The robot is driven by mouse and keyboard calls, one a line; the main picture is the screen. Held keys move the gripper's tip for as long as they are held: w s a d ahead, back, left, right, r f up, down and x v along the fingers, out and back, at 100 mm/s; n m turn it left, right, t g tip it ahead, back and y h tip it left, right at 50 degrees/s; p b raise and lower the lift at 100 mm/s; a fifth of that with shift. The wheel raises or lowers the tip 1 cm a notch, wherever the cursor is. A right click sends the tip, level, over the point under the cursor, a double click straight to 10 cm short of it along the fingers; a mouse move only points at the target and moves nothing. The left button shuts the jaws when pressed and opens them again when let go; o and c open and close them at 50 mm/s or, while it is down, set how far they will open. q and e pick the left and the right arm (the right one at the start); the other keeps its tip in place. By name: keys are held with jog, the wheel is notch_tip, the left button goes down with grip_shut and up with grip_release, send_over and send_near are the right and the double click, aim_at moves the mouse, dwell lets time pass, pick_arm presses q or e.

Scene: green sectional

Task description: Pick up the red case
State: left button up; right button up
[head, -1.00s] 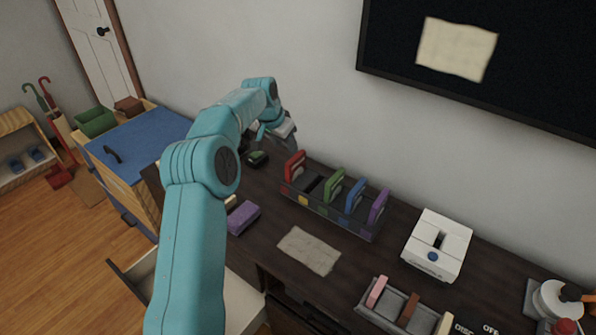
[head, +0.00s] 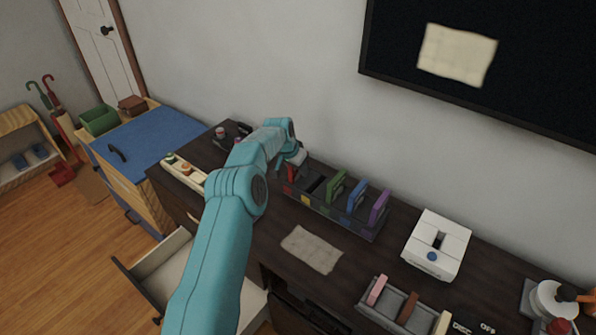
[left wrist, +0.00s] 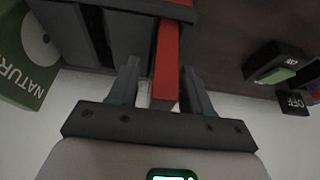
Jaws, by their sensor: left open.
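The red case (head: 291,173) stands upright in the left end slot of a dark rack (head: 330,218) on the desk. My left gripper (head: 286,164) is over it and partly covers it in the head view. In the left wrist view, the red case (left wrist: 167,62) lies between the two open fingers of my left gripper (left wrist: 160,72), with a finger on each side. The right finger looks nearer to it than the left one. I cannot tell whether either touches it. My right gripper is not in view.
Green (head: 336,187), blue (head: 356,196) and purple (head: 378,207) cases stand farther right in the rack. A paper sheet (head: 311,249) lies in front. A white box (head: 437,244) stands to the right. An open drawer (head: 165,262) juts out at the left.

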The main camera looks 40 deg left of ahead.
pick_arm(q)
jog(key=shift+w, duration=0.1)
grip_shut()
jog(key=shift+r, duration=0.1)
notch_tip(320, 180, up, 9)
jog(key=shift+r, duration=0.1)
notch_tip(320, 180, up, 11)
jog(key=p, duration=0.8)
jog(key=shift+d, duration=0.1)
